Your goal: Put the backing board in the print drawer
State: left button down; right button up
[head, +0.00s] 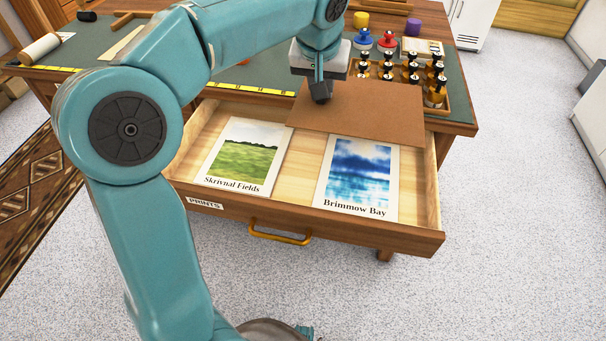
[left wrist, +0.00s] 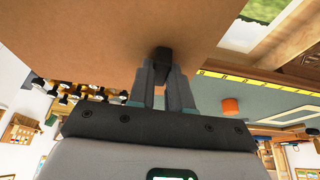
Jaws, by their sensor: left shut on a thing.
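The backing board (head: 365,112) is a flat brown sheet, seen over the back right part of the open print drawer (head: 225,207). My left gripper (head: 320,92) reaches down to its far left part and is shut on its edge. In the left wrist view the board (left wrist: 80,40) fills the upper left, and the fingers (left wrist: 163,60) grip its edge. The board covers the top of the Brimmow Bay print (head: 358,175); I cannot tell whether it touches the drawer. My right gripper is not in view.
The Skrivnal Fields print (head: 243,155) lies in the drawer's left part. A wooden tray of stamps (head: 435,98) stands on the desk behind the board. Blue (head: 362,40) and red (head: 388,40) items stand farther back. Light drawer floor shows between the prints.

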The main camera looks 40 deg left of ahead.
pick_arm(q)
notch_tip(320, 180, down, 20)
jog(key=b, duration=0.5)
jog(key=shift+r, duration=0.15)
jog(key=c, duration=1.1)
grip_release()
jog(key=shift+o, duration=0.2)
jog(key=shift+r, duration=0.1)
jog(key=p+v, duration=0.2)
jog(key=v, duration=1)
